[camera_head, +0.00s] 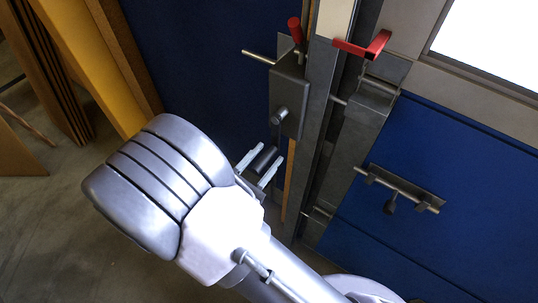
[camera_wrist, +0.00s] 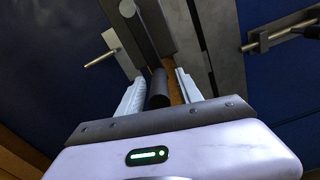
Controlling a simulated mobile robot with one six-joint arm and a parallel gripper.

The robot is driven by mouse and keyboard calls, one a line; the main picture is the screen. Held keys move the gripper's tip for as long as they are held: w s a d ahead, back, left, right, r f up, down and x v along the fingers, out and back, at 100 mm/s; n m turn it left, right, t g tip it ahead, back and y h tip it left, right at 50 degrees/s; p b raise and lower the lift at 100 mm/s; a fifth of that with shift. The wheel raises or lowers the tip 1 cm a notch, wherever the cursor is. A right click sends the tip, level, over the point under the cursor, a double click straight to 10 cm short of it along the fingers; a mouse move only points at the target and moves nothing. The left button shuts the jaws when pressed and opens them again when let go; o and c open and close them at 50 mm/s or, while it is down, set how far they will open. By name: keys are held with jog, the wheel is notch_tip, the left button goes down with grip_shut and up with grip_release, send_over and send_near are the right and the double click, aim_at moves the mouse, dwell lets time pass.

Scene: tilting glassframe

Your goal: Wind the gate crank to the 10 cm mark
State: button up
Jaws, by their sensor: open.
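My gripper (camera_head: 260,165) is open below the grey gate mechanism. Its two pale fingers stand on either side of a dark cylinder, which looks like the crank's handle (camera_head: 265,158). In the wrist view this handle (camera_wrist: 158,90) lies between the fingers, with a visible gap to the right finger; contact on the left is unclear. Above it is a dark grey plate (camera_head: 289,95) with a short round stub (camera_head: 280,116). A narrow orange strip (camera_head: 289,180) runs down beside the post; no 10 cm mark is readable.
A grey metal post (camera_head: 323,95) stands right of the handle. A red bracket (camera_head: 364,46) and a red-ended lever (camera_head: 295,30) sit above. A latch bar (camera_head: 400,188) sticks out from the blue panel (camera_head: 470,200). Yellow-brown boards (camera_head: 95,65) stand at left.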

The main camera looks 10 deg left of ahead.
jog(key=shift+x, duration=0.8)
grip_shut()
dwell(0.9)
